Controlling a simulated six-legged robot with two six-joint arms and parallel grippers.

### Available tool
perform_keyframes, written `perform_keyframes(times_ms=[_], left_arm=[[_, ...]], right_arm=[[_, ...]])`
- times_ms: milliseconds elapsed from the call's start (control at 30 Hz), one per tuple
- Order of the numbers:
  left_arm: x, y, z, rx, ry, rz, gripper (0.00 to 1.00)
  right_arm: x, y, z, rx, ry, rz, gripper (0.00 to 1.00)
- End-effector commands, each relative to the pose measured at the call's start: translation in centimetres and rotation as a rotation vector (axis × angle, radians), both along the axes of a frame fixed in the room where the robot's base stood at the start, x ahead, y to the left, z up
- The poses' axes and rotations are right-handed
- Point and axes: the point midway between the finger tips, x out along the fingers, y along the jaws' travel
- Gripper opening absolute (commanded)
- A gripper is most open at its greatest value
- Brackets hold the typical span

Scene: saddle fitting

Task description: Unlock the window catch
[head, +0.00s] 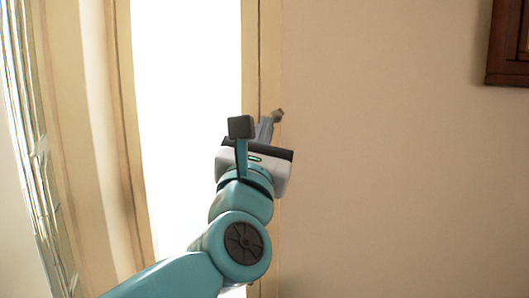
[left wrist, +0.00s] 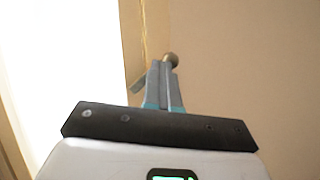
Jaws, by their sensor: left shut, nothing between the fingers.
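The window (head: 186,110) is a bright white pane with a beige frame (head: 251,60) along its right side. A small tan-brown knob (head: 278,115), seemingly the end of the window catch, shows at the frame's right edge; it also shows in the left wrist view (left wrist: 171,59). There, a thin flat piece (left wrist: 136,80) sticks out left of the fingers. My left gripper (head: 267,124) is shut and empty, its tips right at the knob in both views; I cannot tell whether they touch. The fingers hide the rest of the catch. My right gripper is not in view.
A dark wooden frame (head: 505,75) hangs on the wall at top right. The plain beige wall (head: 400,180) right of the window is clear.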

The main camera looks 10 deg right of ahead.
Motion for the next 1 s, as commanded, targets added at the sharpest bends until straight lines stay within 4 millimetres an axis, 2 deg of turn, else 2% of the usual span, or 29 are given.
perform_keyframes(times_ms=[267, 367, 567, 600, 800, 1000], left_arm=[[0.0, 0.0, -0.5, 0.001, 0.0, -0.002, 0.0], [0.0, 0.4, -1.6, 0.001, 0.0, 0.0, 0.0], [-0.2, 1.8, -4.8, -0.002, 0.0, 0.004, 0.0], [-1.3, 2.4, -4.4, -0.002, -0.002, 0.003, 0.0], [-5.0, 4.3, -6.1, -0.001, -0.001, 0.003, 0.0], [-7.3, 5.5, -7.2, -0.001, -0.001, 0.005, 0.0]], right_arm=[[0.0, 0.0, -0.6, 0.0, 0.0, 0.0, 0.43], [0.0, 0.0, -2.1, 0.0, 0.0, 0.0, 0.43], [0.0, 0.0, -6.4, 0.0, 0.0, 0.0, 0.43], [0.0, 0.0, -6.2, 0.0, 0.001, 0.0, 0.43], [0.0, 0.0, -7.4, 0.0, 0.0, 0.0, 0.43], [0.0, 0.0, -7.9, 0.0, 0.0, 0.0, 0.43]])
